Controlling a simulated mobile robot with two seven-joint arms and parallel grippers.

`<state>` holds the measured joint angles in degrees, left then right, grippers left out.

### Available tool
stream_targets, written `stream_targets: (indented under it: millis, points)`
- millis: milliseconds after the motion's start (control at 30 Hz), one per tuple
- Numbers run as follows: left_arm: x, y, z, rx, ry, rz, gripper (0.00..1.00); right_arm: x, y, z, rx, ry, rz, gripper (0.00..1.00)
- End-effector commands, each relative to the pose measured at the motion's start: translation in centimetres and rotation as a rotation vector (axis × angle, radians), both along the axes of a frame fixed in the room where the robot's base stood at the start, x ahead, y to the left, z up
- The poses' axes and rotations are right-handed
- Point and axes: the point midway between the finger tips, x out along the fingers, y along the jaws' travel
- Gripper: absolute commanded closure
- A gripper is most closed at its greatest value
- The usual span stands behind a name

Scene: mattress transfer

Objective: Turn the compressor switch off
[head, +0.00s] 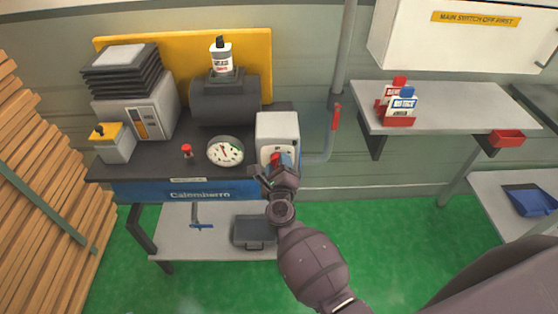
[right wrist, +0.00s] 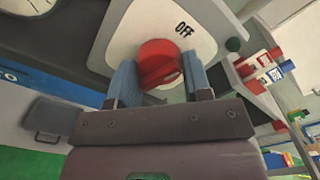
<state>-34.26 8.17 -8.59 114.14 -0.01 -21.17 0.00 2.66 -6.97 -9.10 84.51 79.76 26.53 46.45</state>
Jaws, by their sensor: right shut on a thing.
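The compressor switch is a red knob (right wrist: 158,62) on a pale box (head: 278,130); the red knob also shows in the head view (head: 275,158). The word OFF (right wrist: 184,29) is printed on the plate beside the knob in the right wrist view. My right gripper (right wrist: 158,80) is shut on the red knob, with one blue-grey finger on each side of it. In the head view my right gripper (head: 274,176) partly covers the front of the box. Which mark the knob points at cannot be told. My left gripper is not in view.
The bench (head: 128,166) holds a pressure gauge (head: 225,151), a dark tank (head: 222,102), and a small red button (head: 187,150). A red-handled pipe valve (head: 336,117) is right of the box. A shelf (head: 440,112) with small cartons (head: 402,104) stands farther right. Open green floor lies in front.

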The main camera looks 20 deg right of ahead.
Motion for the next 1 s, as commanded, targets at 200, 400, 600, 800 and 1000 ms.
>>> stream_targets:
  millis: [200, 400, 600, 800, 1000]
  points:
    - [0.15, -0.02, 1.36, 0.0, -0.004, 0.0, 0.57, -0.02, -0.01, 0.15, -0.124, 0.036, -0.001, 0.79]
    - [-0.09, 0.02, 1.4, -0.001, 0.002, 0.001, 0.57, -0.03, -0.03, 0.06, -0.19, 0.056, -0.001, 0.79]
    - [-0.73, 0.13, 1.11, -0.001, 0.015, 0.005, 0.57, -0.02, -0.04, 0.01, -0.218, 0.063, -0.001, 0.79]
    - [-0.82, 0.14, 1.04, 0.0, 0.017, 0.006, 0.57, -0.02, -0.05, 0.0, -0.222, 0.064, -0.001, 0.79]
    - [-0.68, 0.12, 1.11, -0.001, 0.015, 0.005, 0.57, -0.02, -0.05, 0.0, -0.221, 0.063, -0.001, 0.52]
